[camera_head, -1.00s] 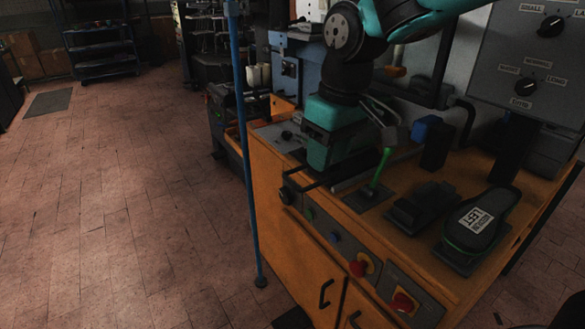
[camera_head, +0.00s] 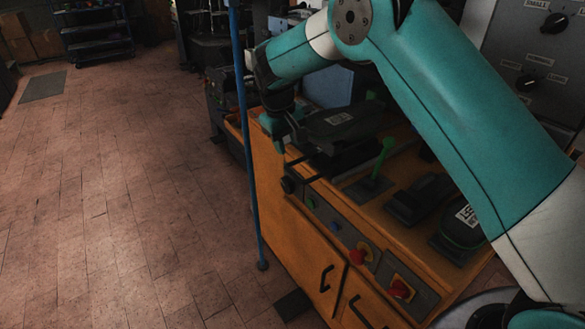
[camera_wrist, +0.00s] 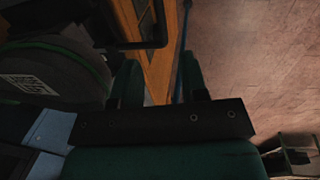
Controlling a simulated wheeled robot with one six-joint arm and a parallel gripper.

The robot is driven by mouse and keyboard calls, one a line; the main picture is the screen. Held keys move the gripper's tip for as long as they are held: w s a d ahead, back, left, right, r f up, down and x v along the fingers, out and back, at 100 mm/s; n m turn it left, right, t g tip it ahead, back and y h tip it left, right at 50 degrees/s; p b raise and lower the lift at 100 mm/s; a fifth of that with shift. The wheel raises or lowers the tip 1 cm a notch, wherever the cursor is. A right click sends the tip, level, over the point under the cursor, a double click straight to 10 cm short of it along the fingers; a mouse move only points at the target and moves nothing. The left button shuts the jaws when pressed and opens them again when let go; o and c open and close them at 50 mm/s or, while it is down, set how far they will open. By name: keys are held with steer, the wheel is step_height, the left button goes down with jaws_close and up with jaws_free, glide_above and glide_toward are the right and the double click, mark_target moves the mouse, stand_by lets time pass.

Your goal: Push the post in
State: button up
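I cannot tell for sure which part is the post. A dark shoe-shaped form (camera_head: 345,122) with a pale label sits over the left end of the orange bench, and it shows at the left in the wrist view (camera_wrist: 45,85) with a green rim. Whatever carries it is mostly hidden. A green lever (camera_head: 380,160) stands tilted on a dark plate right of it. My gripper (camera_head: 280,132) is just left of the form, at the bench's left edge, pointing down. In the wrist view my gripper (camera_wrist: 160,75) has its two fingers apart with nothing between them.
A thin blue pole (camera_head: 243,120) stands on the floor close to my gripper. A black bar (camera_wrist: 145,42) runs along the bench edge. Red knobs (camera_head: 400,289) and buttons are on the orange front. A second labelled form (camera_head: 465,225) is partly behind my arm. Floor at left is clear.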

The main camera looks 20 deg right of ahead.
mark_target(294, 173)
steer(key=f, duration=0.3)
steer(key=d+f+p, duration=0.1)
steer(key=f, duration=0.6)
steer(key=shift+w+d+p, duration=0.3)
steer(key=shift+d+p, duration=0.05)
steer(key=shift+c, duration=0.2)
jaws_close()
